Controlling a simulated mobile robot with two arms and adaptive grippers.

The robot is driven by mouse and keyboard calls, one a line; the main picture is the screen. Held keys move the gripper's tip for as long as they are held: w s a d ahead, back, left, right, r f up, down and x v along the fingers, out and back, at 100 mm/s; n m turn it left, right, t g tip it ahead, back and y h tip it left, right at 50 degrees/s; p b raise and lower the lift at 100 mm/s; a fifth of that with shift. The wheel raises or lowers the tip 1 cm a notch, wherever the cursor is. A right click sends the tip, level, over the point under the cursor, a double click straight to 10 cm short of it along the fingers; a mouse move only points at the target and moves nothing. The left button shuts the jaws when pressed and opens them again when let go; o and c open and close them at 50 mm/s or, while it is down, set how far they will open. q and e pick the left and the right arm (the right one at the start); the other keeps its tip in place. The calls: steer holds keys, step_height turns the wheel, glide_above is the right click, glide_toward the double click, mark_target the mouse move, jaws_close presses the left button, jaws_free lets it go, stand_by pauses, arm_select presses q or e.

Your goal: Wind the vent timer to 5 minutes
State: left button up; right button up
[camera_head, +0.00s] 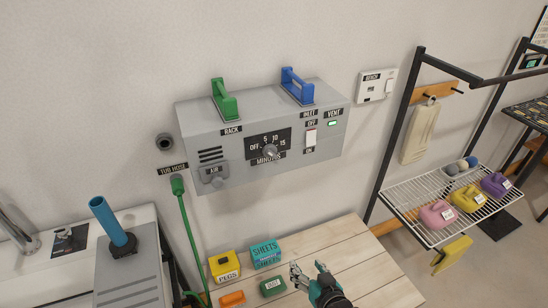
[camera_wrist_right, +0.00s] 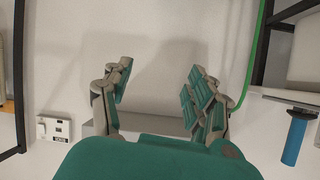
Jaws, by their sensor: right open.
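The vent timer is a grey knob (camera_head: 270,152) on a black dial plate marked OFF, 5, 10, 15 and MINUTES. It sits on the front of a grey wall box (camera_head: 330,147); the knob's exact setting is too small to read. My right gripper (camera_head: 308,268) is open and empty, below the box and over the wooden bench. A grey strip of the box (camera_wrist_right: 160,128) shows behind the gripper; the knob is hidden there. My left gripper is not in view.
A green handle (camera_head: 224,100) and a blue handle (camera_head: 298,87) stand on the box. An inlet switch (camera_head: 310,138) is right of the dial. A green hose (camera_head: 190,225) hangs at left. Boxes marked PEGS (camera_head: 224,266) and SHEETS (camera_head: 266,253) stand on the bench (camera_head: 340,250).

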step_height(320, 180, up, 15)
steer(key=w+a+t+y, duration=0.1)
steer(key=w+a+t, duration=0.1)
steer(key=t, duration=0.1)
steer(key=t+y, duration=0.2)
glide_toward(273, 156)
steer(key=p+x, duration=0.3)
steer(key=x, duration=0.6)
steer(key=shift+w+a+p, duration=0.15)
steer(key=shift+w+p, duration=0.2)
steer(key=c, duration=1.1)
